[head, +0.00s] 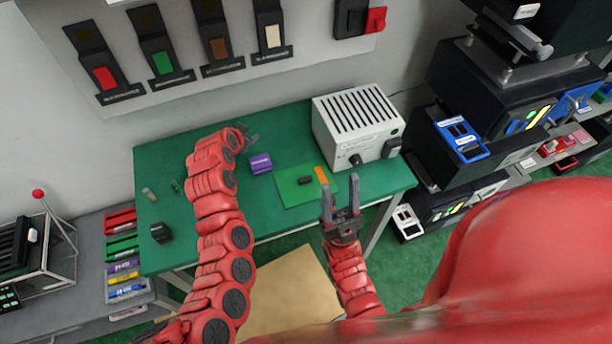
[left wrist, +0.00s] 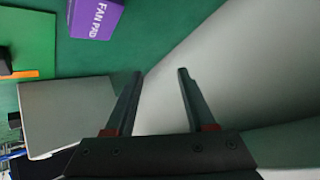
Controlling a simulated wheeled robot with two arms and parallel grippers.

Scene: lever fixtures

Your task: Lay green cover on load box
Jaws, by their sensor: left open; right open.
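The green cover (head: 294,191), a flat square with a black knob and an orange strip, lies on the green table. It also shows in the left wrist view (left wrist: 32,38). The load box (head: 335,138) is a pale box with a dark slotted top, standing just behind and right of the cover; its side seems to show in the left wrist view (left wrist: 65,110). My left gripper (head: 253,139) is open and empty near the table's back edge, beyond the purple block. My right gripper (head: 340,184) is open and empty in front of the cover's right side.
The green table (head: 290,128) has free room at the back left. A wall panel (head: 190,85) with colored levers hangs behind. Dark equipment (head: 450,140) stands at right.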

